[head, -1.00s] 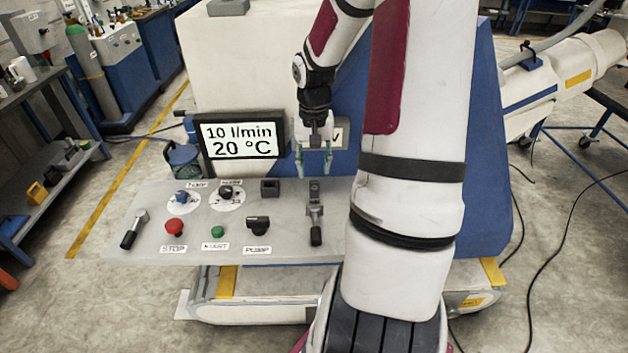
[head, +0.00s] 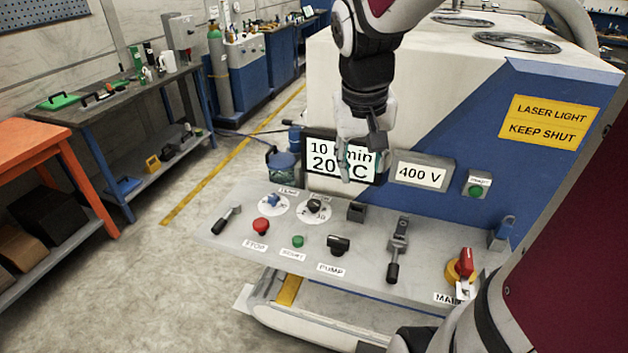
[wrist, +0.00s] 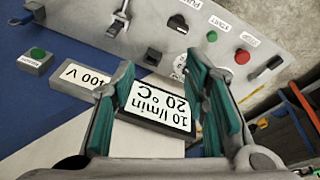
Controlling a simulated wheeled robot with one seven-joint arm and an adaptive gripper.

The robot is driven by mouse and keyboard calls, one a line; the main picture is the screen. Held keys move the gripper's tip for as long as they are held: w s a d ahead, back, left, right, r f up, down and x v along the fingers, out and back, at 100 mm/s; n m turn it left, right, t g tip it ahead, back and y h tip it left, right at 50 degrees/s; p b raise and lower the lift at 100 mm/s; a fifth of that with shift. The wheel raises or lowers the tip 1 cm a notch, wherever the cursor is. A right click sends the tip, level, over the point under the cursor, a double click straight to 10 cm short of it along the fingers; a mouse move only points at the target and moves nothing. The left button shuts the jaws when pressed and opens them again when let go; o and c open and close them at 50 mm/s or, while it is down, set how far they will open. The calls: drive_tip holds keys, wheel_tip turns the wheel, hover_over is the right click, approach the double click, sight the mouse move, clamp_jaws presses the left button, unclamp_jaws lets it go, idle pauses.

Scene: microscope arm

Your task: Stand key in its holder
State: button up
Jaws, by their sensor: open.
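My gripper (head: 352,160) hangs open and empty in front of the display, above the back of the control panel. The wrist view shows its two teal-padded fingers (wrist: 160,75) spread, with nothing between them. I cannot identify the key for certain. A red handle (head: 466,263) stands on a yellow round base by the MAIN label, at the panel's right end. The holder is also unclear. A small dark block with a recess (head: 356,211) sits at the panel's back edge. A grey block with a blue upright part (head: 502,233) stands at the far right.
The grey panel (head: 225,246) carries a red STOP button (head: 261,226), a green button (head: 298,241), a black PUMP knob (head: 338,244) and two levers (head: 396,250). The display (head: 322,165) and 400 V box (head: 423,172) stand behind. My arm covers the lower right.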

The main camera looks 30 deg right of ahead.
drive_tip(key=s+a+r+n+t+y, duration=0.1)
drive_tip(key=s+a+r+n+t, duration=0.1)
drive_tip(key=s+a, duration=0.2)
drive_tip(key=s+a+r+n+t+y, duration=0.1)
drive_tip(key=s+a+r+n, duration=0.2)
drive_tip(key=a, duration=0.6)
drive_tip(key=shift+s+a+r+t+b, duration=0.15)
drive_tip(key=shift+s+a+t+b, duration=0.2)
drive_tip(key=shift+s, duration=0.6)
drive_tip(key=shift+d, duration=0.15)
